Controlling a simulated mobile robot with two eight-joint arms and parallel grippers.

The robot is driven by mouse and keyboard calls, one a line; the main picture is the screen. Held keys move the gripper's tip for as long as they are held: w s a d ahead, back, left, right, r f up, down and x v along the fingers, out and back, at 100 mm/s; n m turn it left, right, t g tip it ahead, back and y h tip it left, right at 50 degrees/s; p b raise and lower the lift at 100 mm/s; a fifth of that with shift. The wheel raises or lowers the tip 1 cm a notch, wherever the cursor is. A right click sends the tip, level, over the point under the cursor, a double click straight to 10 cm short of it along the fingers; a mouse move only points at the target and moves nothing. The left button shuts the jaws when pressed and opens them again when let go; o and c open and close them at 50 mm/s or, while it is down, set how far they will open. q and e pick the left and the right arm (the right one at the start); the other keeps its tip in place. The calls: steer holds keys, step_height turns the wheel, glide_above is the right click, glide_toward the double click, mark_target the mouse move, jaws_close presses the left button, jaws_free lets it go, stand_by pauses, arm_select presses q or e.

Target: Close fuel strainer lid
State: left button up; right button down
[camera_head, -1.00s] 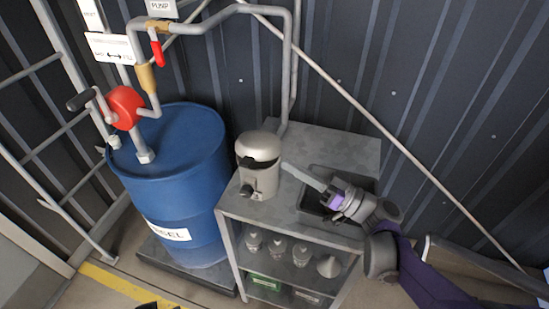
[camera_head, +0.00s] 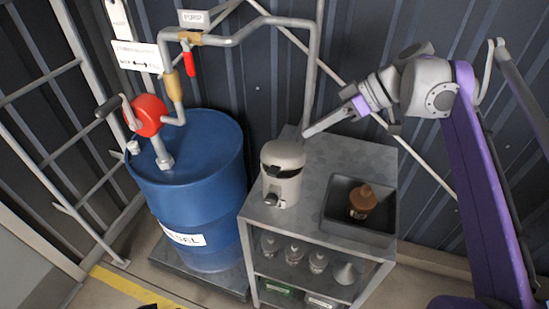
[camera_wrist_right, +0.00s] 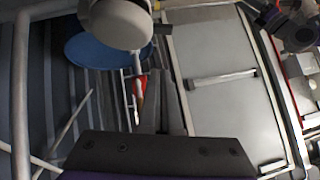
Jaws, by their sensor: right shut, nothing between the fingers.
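The fuel strainer (camera_head: 282,187) is a beige-grey canister standing on the metal cabinet top beside the blue drum. Its domed lid (camera_head: 283,153) sits over the body, with a dark gap showing between them toward the front right. My right gripper (camera_head: 307,133) is shut and empty, its long fingertips just behind and above the right side of the lid; contact cannot be told. In the right wrist view the pale rounded canister (camera_wrist_right: 120,22) shows at the top, beyond the shut fingers (camera_wrist_right: 157,85). My left gripper is not in view.
A black tray (camera_head: 385,228) on the cabinet holds a brown part (camera_head: 363,200). The blue drum (camera_head: 190,165) with a red pump (camera_head: 143,116) stands left. A grey pipe (camera_head: 311,85) runs down behind the strainer. Several glass items (camera_head: 293,254) stand on the shelf below.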

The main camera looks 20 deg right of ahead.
steer(key=r, duration=0.1)
glide_above(282, 155)
steer(key=s, duration=0.3)
step_height(282, 155, down, 6)
steer(key=f, duration=0.2)
steer(key=a+f+b, duration=0.1)
steer(key=f, duration=0.1)
steer(key=shift+s+a, duration=0.15)
steer(key=shift+s, duration=0.05)
steer(key=f, duration=0.1)
steer(key=f+n+t+h, duration=0.1)
steer(key=s+f, duration=0.1)
steer(key=shift+s+a+f+t+p, duration=0.1)
steer(key=shift+a+f+t+p, duration=0.2)
steer(key=shift+a+p, duration=0.1)
steer(key=shift+f+n+h, duration=0.35)
steer(key=shift+n+h, duration=0.05)
